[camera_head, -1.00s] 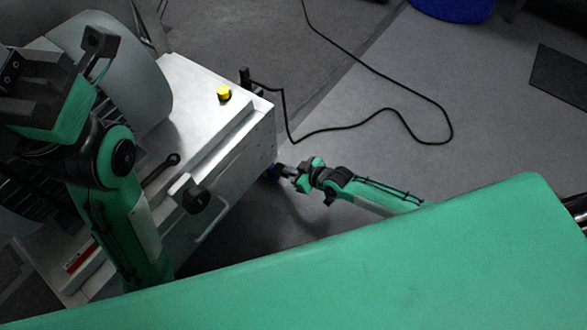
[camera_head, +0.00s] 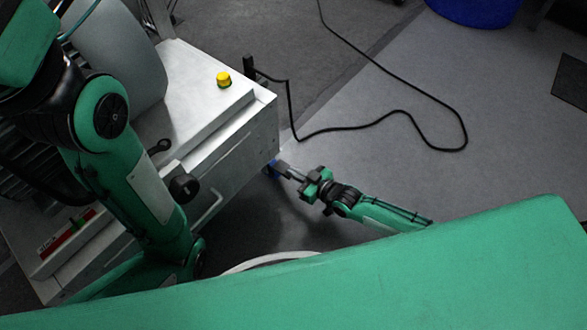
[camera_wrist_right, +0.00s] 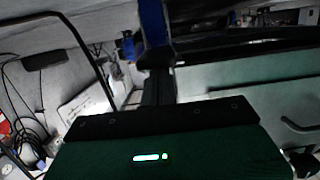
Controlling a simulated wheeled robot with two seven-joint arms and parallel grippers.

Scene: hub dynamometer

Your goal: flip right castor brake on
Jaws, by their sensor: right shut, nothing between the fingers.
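The white dynamometer cabinet (camera_head: 222,138) stands left of centre in the head view. A small blue part (camera_head: 271,168), which looks like the right castor brake, shows low at its near right corner. My right gripper (camera_head: 282,168) is shut and empty, its fingertips beside this blue part; whether they touch I cannot tell. In the right wrist view the dark shut fingers (camera_wrist_right: 158,84) point at an upright blue bar (camera_wrist_right: 153,22). The brake's position is not clear. My left arm crosses the left of the head view, and its gripper is out of frame.
A yellow button (camera_head: 224,79) sits on the cabinet top, and a black knob (camera_head: 184,187) and a handle (camera_head: 208,212) are on its near side. A black cable (camera_head: 400,111) loops over the floor. A blue bin (camera_head: 475,8) stands far back. The floor right of the cabinet is mostly clear.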

